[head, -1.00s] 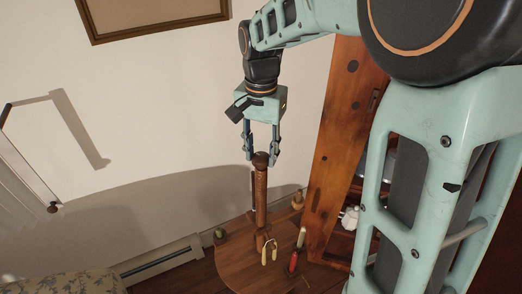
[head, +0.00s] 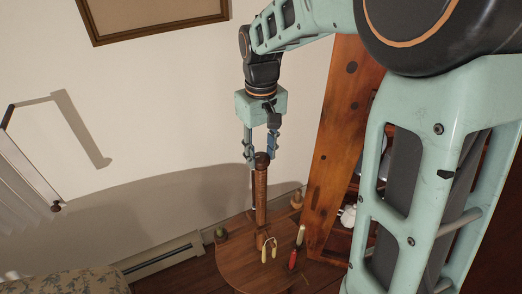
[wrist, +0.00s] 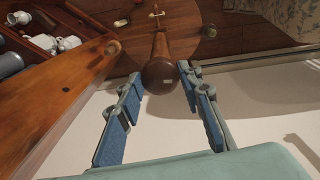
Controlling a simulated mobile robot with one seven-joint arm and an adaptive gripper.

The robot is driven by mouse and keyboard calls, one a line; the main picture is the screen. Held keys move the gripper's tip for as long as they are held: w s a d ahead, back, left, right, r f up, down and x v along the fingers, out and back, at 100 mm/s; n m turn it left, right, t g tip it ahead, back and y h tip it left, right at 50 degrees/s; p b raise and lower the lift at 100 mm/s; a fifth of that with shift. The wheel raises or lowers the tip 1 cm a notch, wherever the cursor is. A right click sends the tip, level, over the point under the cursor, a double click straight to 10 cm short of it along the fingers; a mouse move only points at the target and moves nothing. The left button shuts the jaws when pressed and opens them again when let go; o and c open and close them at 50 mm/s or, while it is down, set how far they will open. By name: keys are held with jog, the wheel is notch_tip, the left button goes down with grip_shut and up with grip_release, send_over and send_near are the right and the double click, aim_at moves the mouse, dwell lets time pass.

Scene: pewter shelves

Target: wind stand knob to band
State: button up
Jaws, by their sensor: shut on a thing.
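The stand is a tall brown wooden post (head: 261,198) with a ridged-looking shaft, upright on a round wooden table (head: 235,262). Its dark rounded knob (head: 262,157) sits at the top. My gripper (head: 259,160) points down from above, shut on the knob with one finger on each side. In the wrist view the knob (wrist: 160,78) lies between the two blue-padded fingers, and the post runs away behind it. I cannot make out a band clearly on the post. The finger contact is partly hidden.
A tall wooden cabinet (head: 340,140) stands close on the right. A bare wall (head: 150,120) is behind.

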jog(key=n+p, duration=0.1)
jog(key=n, duration=0.3)
jog(key=shift+n, duration=1.8)
jog(key=shift+p, duration=0.3)
jog(key=o, duration=1.2)
jog(key=shift+c, duration=0.2)
notch_tip(320, 180, up, 12)
